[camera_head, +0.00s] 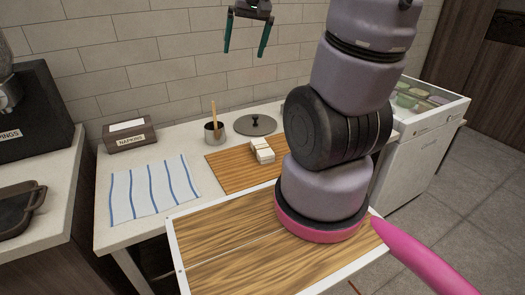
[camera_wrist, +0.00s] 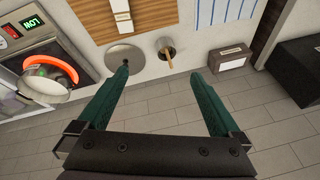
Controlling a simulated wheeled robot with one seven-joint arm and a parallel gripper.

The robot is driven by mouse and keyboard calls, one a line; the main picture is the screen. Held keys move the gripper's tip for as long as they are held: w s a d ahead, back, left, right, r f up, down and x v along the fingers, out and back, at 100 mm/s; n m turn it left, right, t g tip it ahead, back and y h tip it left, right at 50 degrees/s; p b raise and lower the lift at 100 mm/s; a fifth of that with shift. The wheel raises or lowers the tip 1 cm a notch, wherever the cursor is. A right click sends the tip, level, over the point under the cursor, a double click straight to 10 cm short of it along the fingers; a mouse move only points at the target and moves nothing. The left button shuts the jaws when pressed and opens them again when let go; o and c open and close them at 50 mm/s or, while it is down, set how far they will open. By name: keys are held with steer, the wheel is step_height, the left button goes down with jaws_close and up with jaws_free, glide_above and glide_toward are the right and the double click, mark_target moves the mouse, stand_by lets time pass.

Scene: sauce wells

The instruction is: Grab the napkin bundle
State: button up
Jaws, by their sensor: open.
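The napkin bundle (camera_head: 262,151) is a small white block, seemingly with a band around its middle. It lies on the wooden board (camera_head: 222,168) on the white counter. It also shows at the top of the wrist view (camera_wrist: 122,10), beyond my fingertips. My gripper (camera_head: 245,50) is open and empty, with dark green fingers. It hangs high above the back of the counter, in front of the tiled wall, well apart from the bundle. In the wrist view my gripper (camera_wrist: 160,74) shows both fingers spread with nothing between them.
A metal pot (camera_head: 214,132) with a wooden handle sticking up and a grey lid (camera_head: 255,125) stand behind the board. A box labelled napkins (camera_head: 129,136) and a blue-striped cloth (camera_head: 152,190) are at left. A tray of food tubs (camera_head: 418,97) is at right.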

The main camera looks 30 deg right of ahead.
steer(key=w+d+f+n+g, duration=0.1)
steer(key=w+d+f, duration=0.2)
steer(key=f, duration=0.5)
steer(key=w+d+f+g, duration=0.2)
steer(key=w+f, duration=0.2)
steer(key=f, duration=0.4)
steer(key=g+h, duration=0.1)
glide_above(262, 147)
steer(key=shift+n, duration=0.4)
steer(key=f, duration=1.7)
steer(key=shift+s+d+f, duration=0.1)
steer(key=shift+d+f, duration=0.15)
steer(key=shift+f, duration=0.05)
steer(key=shift+w+a+f, duration=0.1)
steer(key=shift+w+f, duration=0.05)
steer(key=shift+f, duration=1.4)
steer(key=shift+w+a+f, duration=0.1)
steer(key=shift+f, duration=1.4)
steer(key=c, duration=1.4)
